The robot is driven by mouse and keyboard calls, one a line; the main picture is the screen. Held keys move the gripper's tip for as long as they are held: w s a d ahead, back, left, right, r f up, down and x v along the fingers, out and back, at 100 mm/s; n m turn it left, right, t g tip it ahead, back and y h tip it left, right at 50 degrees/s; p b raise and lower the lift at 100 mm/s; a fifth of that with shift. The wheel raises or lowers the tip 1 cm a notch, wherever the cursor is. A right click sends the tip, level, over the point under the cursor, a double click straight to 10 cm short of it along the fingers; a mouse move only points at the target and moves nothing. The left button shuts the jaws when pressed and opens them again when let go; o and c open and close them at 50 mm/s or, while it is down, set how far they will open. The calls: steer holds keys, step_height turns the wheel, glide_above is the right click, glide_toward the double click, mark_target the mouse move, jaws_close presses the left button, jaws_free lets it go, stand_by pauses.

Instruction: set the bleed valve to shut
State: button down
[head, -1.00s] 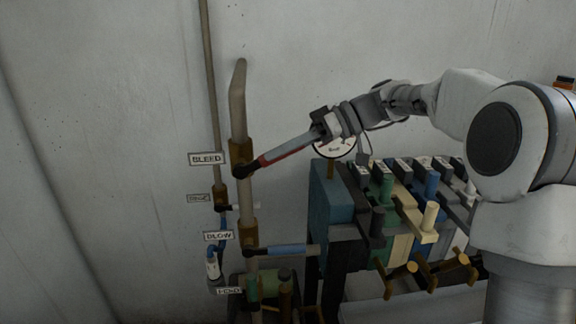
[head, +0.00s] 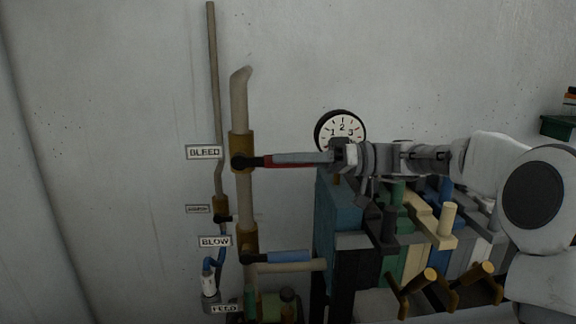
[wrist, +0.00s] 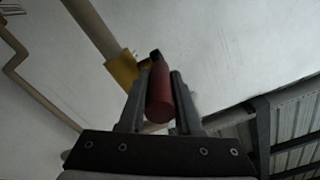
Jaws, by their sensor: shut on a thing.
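The bleed valve is a brass body (head: 241,150) on an upright pipe, beside the BLEED label (head: 204,152). Its red lever (head: 280,161) points right from a black pivot, about level and square to the pipe. My gripper (head: 300,158) reaches in from the right and is shut on the lever. In the wrist view the red lever (wrist: 159,95) lies between my two fingers (wrist: 158,104), with the brass valve body (wrist: 122,68) beyond. The fingers hide part of the lever in the head view.
Below on the same pipe is the BLOW valve with a blue lever (head: 285,257), also level. A round gauge (head: 340,130) is on the wall just above my gripper. Coloured blocks with handles (head: 420,225) stand below my arm. The wall at left is clear.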

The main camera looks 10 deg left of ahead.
stand_by(0.3)
steer(key=c, duration=0.6)
jaws_free()
steer(key=r, duration=0.4)
steer(key=shift+d+r+p, duration=0.3)
steer(key=shift+d+r, duration=0.05)
steer(key=s+d+r, duration=0.1)
steer(key=d+r, duration=0.5)
steer(key=d, duration=0.4)
steer(key=shift+s+d+p, duration=0.15)
steer(key=shift+d+p, duration=0.25)
steer(key=shift+r, duration=0.1)
